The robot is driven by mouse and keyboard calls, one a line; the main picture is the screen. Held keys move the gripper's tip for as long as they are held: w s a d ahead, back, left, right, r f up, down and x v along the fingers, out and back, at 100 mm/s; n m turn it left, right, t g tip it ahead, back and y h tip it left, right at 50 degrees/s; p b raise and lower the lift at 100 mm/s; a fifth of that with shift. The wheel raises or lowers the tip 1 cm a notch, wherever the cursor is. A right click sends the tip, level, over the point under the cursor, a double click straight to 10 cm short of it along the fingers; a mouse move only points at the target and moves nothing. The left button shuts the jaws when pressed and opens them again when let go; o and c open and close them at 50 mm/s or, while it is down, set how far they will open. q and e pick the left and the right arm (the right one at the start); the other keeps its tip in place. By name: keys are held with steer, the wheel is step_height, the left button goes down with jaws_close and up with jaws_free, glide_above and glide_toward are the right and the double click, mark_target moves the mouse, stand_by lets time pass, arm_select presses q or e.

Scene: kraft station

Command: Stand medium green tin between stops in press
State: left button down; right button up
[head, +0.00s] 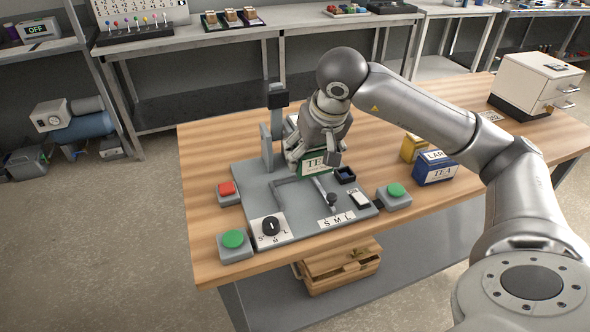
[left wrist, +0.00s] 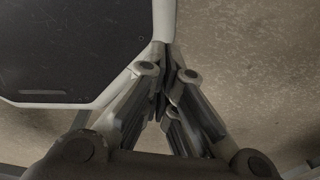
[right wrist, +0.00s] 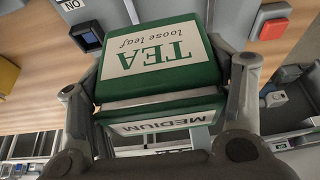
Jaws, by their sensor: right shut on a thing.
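The medium green tin (head: 315,163) is over the back part of the grey press base (head: 250,184). It has a white TEA label, and the right wrist view shows MEDIUM on another face of the tin (right wrist: 160,75). My right gripper (head: 318,152) is shut on the tin from above, a finger on each side. I cannot tell whether the tin touches the base. L-shaped stops (head: 292,184) lie on the base in front of it. My left gripper (left wrist: 167,72) is shut and empty, and is outside the head view.
A blue tin (head: 435,168) and a yellow tin (head: 412,148) stand right of the press. Green buttons (head: 233,239), a red button (head: 227,188), a dial (head: 270,227) and an S-M-L slider (head: 332,201) surround the base. The press column (head: 277,120) rises behind. A white drawer cabinet (head: 530,85) stands far right.

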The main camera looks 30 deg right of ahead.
steer(key=w+f, duration=0.1)
steer(key=f, duration=0.1)
steer(key=w+a+f, duration=0.1)
steer(key=w+f, duration=0.1)
steer(key=shift+p, duration=0.3)
steer(key=shift+w+a+f, duration=0.2)
steer(key=shift+w+f, duration=0.05)
steer(key=shift+f, duration=0.2)
steer(key=f+p, duration=0.1)
steer(key=f, duration=0.2)
steer(key=shift+w+f, duration=0.2)
arm_select(q)
steer(key=shift+a+r, duration=0.25)
steer(key=shift+r, duration=0.3)
steer(key=shift+a+r, duration=0.25)
steer(key=shift+r, duration=0.25)
arm_select(e)
steer(key=shift+a+f, duration=0.1)
steer(key=shift+f, duration=0.1)
steer(key=o, duration=1.1)
arm_select(q)
steer(key=shift+d+f, duration=0.1)
steer(key=shift+f, duration=0.05)
arm_select(e)
steer(key=shift+o, duration=0.2)
